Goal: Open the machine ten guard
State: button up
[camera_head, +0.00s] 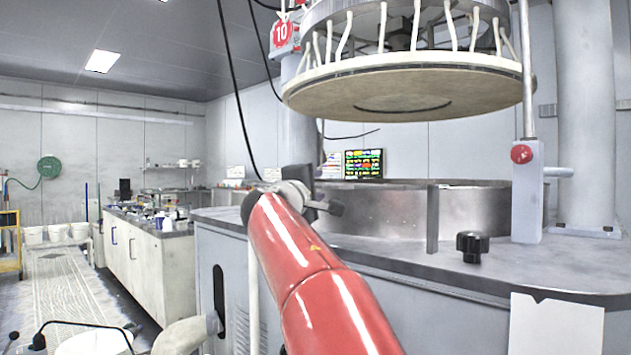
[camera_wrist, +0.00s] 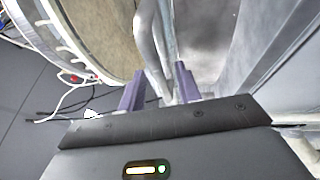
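The red sign with the number 10 (camera_head: 281,35) hangs at the upper left of the machine. A curved stainless-steel wall (camera_head: 385,212), which looks like the guard, stands on the machine's grey top below the raised round plate. My gripper (camera_head: 328,205) is at the left end of this wall in the head view, partly hidden by my red arm. In the wrist view the two dark fingers of my gripper (camera_wrist: 160,88) are apart. A pale grey upright shape (camera_wrist: 150,45) shows beyond and between them; I cannot tell whether they touch it.
The large round upper plate (camera_head: 420,88) with white hoses hangs above the steel wall. A black knob (camera_head: 472,246) and a post with a red button (camera_head: 522,154) stand on the top at right. A bench (camera_head: 140,240) and an aisle lie to the left.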

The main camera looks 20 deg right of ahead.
jog(key=shift+w+d, duration=0.3)
jog(key=shift+d, duration=0.1)
jog(key=shift+c, duration=0.4)
grip_shut()
notch_tip(320, 180, up, 5)
jog(key=p, duration=0.3)
jog(key=shift+w+d+f, duration=0.1)
jog(key=shift+d, duration=0.05)
jog(key=shift+w+d, duration=0.1)
jog(key=shift+d, duration=0.15)
